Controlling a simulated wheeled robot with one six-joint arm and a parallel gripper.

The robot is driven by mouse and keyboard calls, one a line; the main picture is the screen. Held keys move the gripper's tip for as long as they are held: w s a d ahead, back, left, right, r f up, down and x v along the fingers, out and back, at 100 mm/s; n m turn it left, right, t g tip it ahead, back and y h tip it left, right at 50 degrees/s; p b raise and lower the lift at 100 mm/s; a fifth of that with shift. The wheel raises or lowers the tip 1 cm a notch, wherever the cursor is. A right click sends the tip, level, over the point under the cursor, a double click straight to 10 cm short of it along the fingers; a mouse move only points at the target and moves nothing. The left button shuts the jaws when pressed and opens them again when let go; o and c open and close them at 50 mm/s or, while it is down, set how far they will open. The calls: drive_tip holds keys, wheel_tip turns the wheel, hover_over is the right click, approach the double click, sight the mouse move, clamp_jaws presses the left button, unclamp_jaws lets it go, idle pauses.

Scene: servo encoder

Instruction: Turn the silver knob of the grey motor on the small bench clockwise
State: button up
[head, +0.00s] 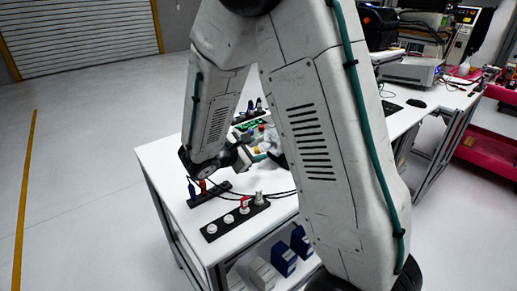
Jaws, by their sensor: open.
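The small white bench (163,165) stands in the middle of the head view. I cannot make out the grey motor or its silver knob; my arm covers the right part of the bench top. My gripper (272,152) is over the bench, past the dark wrist joint. It is open, but it is small in the view and its fingertips are partly hidden by my arm. Green and coloured parts lie just behind it. I cannot tell whether it touches any of them.
A black strip (211,235) with several white and red-topped pieces lies at the front of the bench. A second strip holds a blue piece (192,191) and an orange piece (203,186). Black cables cross between them. Blue bins (284,260) sit below. The floor at left is clear.

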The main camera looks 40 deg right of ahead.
drive_tip(key=v, duration=0.5)
drive_tip(key=shift+a+r, duration=0.1)
drive_tip(key=shift+a, duration=0.1)
drive_tip(key=shift+s, duration=0.1)
